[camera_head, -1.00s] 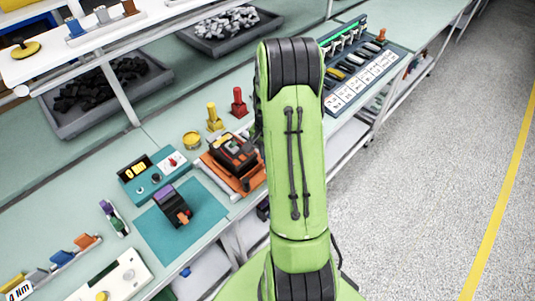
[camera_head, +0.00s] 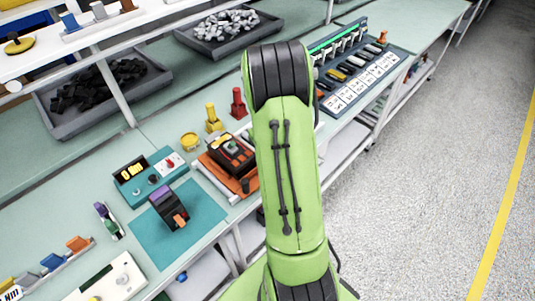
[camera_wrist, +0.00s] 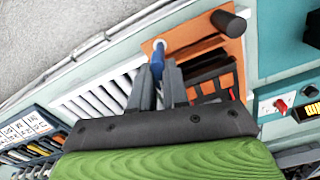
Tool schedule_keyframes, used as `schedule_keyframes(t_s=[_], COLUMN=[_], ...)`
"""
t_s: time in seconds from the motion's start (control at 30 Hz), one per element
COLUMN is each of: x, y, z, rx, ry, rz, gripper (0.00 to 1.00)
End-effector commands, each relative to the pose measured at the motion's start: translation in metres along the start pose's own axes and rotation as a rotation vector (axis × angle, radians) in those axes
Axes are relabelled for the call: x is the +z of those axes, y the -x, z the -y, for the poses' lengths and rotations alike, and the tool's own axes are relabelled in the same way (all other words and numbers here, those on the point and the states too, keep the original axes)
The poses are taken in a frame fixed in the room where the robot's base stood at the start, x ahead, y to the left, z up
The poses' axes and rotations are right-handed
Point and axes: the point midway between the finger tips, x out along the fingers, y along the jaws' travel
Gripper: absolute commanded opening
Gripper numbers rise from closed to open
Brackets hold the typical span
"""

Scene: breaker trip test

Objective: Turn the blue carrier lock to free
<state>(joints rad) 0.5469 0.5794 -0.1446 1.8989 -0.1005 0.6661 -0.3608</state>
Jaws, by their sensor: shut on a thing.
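The blue carrier lock (camera_wrist: 157,62) shows in the wrist view as a small upright blue piece at the edge of the orange carrier (camera_wrist: 190,28). My gripper (camera_wrist: 159,68) has its two dark fingers closed around the blue lock. The fingers hide part of it, and I cannot tell its exact turn angle. In the head view the orange carrier (camera_head: 247,187) sits on the bench with a dark breaker unit (camera_head: 232,153) on it. My arm hides my gripper and the lock there.
In the head view, a teal test box (camera_head: 150,176), a teal mat (camera_head: 205,212) and yellow and red posts (camera_head: 238,103) stand close by.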

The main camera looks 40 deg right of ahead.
Motion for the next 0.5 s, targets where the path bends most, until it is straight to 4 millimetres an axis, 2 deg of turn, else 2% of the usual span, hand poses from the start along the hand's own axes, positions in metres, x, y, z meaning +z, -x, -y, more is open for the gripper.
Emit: schedule_keyframes(t_s=[0.2,0.5], x=[-0.0014,-0.0015], y=[0.0002,0.0006], z=[-0.0001,0.0], rx=[0.002,0.002], ry=[0.148,0.265], rz=[-0.005,-0.005], gripper=[0.0,0.0])
